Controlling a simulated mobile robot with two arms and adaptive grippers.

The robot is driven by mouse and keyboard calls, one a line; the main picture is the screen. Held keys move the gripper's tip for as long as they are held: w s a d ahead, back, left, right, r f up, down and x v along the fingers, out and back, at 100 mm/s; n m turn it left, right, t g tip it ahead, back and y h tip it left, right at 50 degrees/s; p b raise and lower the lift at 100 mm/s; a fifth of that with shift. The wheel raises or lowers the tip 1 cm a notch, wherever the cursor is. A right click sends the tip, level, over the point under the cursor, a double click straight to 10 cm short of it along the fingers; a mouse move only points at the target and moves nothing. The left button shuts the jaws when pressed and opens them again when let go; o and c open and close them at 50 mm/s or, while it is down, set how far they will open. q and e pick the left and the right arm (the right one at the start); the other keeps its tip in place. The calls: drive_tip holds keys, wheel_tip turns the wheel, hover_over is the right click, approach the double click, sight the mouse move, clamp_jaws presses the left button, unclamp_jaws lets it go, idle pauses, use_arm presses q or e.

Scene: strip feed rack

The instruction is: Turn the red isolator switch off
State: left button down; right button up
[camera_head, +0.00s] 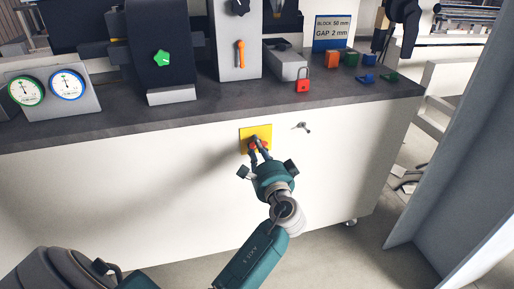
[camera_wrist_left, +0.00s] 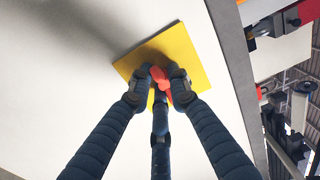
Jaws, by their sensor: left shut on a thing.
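The red isolator switch (camera_wrist_left: 160,76) sits on a yellow square plate (camera_head: 246,131) on the white front panel of the bench. My left gripper (camera_head: 257,146) is at the switch, with its dark fingers closed around the red handle. In the left wrist view the fingers (camera_wrist_left: 158,90) hide part of the handle. The red handle lies at a slant across the yellow plate (camera_wrist_left: 192,42) in that view. I cannot tell its switch position from any marking.
A key (camera_head: 301,127) is on the panel right of the yellow plate. On the grey benchtop (camera_head: 210,108) stand a red padlock (camera_head: 303,86), two dial gauges (camera_head: 68,85), several coloured blocks (camera_head: 350,59) and a sign (camera_head: 332,30).

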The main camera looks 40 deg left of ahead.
use_arm(q)
drive_tip(key=shift+f, duration=0.25)
drive_tip(key=c, duration=1.8)
unclamp_jaws()
drive_tip(key=shift+o, duration=0.2)
drive_tip(key=shift+r, duration=0.1)
drive_tip(key=v, duration=1.2)
drive_tip(key=shift+s, duration=0.1)
